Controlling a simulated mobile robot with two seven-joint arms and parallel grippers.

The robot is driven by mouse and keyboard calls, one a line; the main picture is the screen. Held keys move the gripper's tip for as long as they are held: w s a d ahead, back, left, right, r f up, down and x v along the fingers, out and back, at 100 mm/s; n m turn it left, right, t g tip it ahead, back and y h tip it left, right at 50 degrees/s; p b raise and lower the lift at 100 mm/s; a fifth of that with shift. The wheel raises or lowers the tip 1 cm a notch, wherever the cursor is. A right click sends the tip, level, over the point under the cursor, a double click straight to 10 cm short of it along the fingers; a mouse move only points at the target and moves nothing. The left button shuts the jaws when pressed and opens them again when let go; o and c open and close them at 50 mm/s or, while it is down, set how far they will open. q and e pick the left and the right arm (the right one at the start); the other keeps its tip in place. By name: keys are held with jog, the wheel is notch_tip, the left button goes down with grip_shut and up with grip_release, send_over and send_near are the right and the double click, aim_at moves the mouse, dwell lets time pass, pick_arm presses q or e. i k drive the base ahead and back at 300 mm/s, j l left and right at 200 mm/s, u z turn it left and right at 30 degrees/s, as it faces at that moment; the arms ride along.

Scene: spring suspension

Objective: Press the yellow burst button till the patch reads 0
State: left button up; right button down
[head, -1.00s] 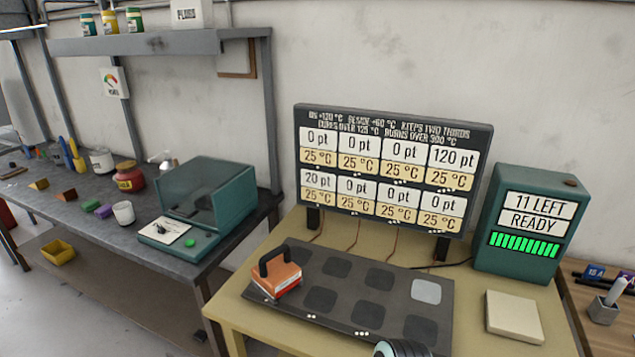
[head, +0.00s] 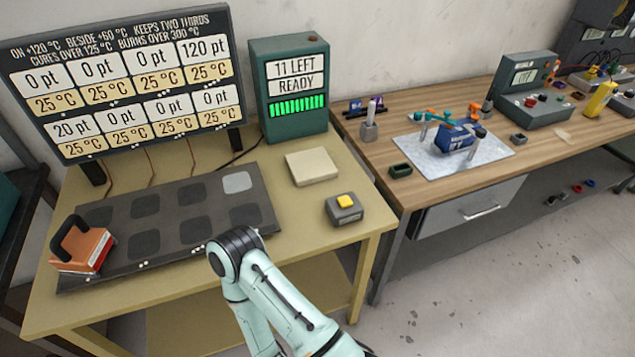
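The yellow burst button (head: 345,201) sits on a small grey box at the right front of the yellow table (head: 300,236). The dark mat (head: 168,253) has several square patches; the back right patch (head: 237,183) is pale, the others dark. An orange block with a black handle (head: 84,248) stands on the mat's front left corner. The display board (head: 125,80) reads 120 pt at upper right, 20 pt at lower left and 0 pt elsewhere, all at 25 °C. The teal box (head: 290,88) reads 11 LEFT, READY. One pale green arm of mine reaches in from the bottom; no gripper fingers show.
A cream pad (head: 313,167) lies between the teal box and the button. A wooden bench (head: 440,185) on the right holds a white sheet with a blue device, a grey control box (head: 525,90) and small parts.

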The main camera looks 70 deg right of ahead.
aim_at(344, 201)
jog(key=z, duration=1.8)
jog(key=i+l, duration=0.1)
jog(key=l, duration=0.25)
jog(key=i+l, duration=0.15)
jog(key=l, duration=0.2)
